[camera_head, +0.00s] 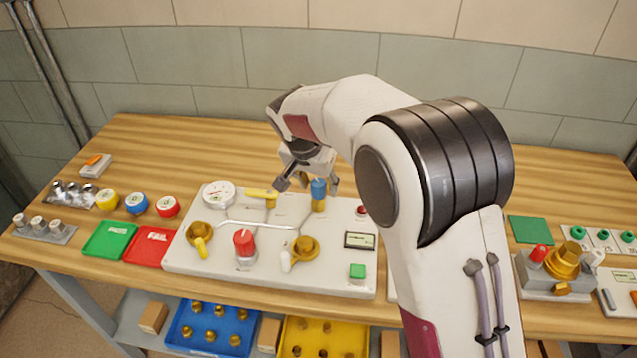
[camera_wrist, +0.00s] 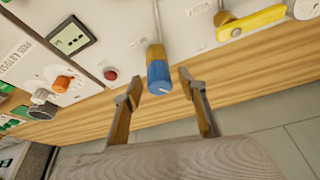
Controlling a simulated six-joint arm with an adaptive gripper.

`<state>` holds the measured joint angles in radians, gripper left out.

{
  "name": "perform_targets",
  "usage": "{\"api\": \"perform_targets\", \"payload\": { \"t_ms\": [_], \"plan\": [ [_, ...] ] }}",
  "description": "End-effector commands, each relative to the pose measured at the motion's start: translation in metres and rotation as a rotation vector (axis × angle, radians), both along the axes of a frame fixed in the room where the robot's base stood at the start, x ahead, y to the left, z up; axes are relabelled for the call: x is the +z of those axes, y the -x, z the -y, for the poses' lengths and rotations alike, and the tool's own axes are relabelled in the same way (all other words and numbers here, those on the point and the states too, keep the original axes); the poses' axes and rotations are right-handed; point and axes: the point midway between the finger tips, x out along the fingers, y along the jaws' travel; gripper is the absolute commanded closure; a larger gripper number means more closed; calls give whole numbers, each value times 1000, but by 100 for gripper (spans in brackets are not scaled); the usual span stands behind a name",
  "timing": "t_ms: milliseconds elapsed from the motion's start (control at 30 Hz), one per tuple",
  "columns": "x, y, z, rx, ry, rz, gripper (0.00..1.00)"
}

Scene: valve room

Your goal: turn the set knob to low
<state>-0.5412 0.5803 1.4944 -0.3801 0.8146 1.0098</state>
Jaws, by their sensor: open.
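A blue knob on a brass stem (camera_head: 319,188) stands at the back right of the white valve panel (camera_head: 200,262). It also shows in the wrist view (camera_wrist: 158,74), with a small white mark on its end. I cannot read which knob is labelled set, nor any low mark. My gripper (camera_head: 308,186) is open over the back of the panel. In the wrist view, my two fingertips (camera_wrist: 159,84) lie on either side of the blue knob's end, with gaps showing on both sides. A red knob (camera_head: 244,242) stands at the panel's front.
The panel also bears a yellow lever (camera_head: 262,193), a round gauge (camera_head: 219,194), brass valves (camera_head: 304,247), a small display (camera_head: 360,240) and a green button (camera_head: 357,271). Green (camera_head: 110,240) and red trays (camera_head: 152,246) lie left.

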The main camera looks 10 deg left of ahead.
Motion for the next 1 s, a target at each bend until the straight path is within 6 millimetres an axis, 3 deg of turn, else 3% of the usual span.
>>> {"api": "perform_targets", "payload": {
  "t_ms": [133, 300, 1000],
  "plan": [
    [0, 0, 0, 0, 0, 0, 59],
    [0, 0, 0, 0, 0, 0, 97],
    [0, 0, 1, 100, 1, -3, 97]
  ]
}}
